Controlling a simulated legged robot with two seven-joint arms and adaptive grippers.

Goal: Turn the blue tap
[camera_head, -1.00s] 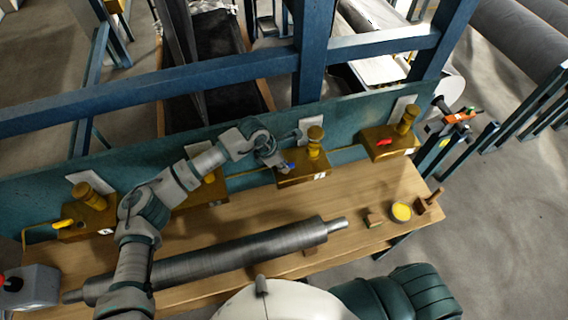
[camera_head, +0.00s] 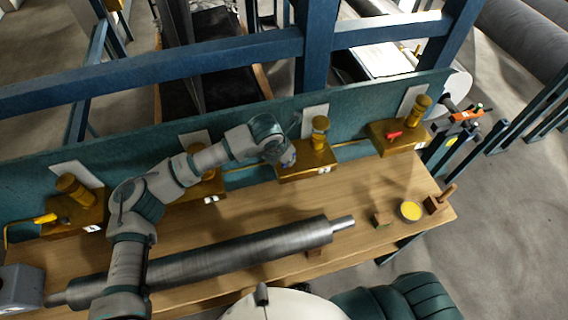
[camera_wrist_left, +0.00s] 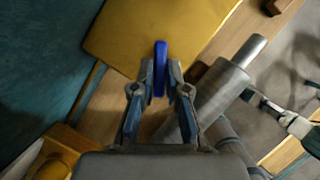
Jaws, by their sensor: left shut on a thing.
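The blue tap (camera_wrist_left: 160,68) shows in the left wrist view as an upright blue handle against a brass block. In the head view its brass block (camera_head: 310,165) stands at the back of the bench, and the handle is mostly hidden by my left gripper (camera_head: 283,158). In the left wrist view my left gripper (camera_wrist_left: 161,80) is shut on the blue handle, with one finger on each side of it.
A red-handled brass block (camera_head: 398,140) stands to the right, a yellow-handled one (camera_head: 72,212) at the far left. A grey roll (camera_head: 230,252) lies along the wooden bench. A yellow-topped tin (camera_head: 410,211) sits at the right. A teal panel (camera_head: 250,125) backs the bench.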

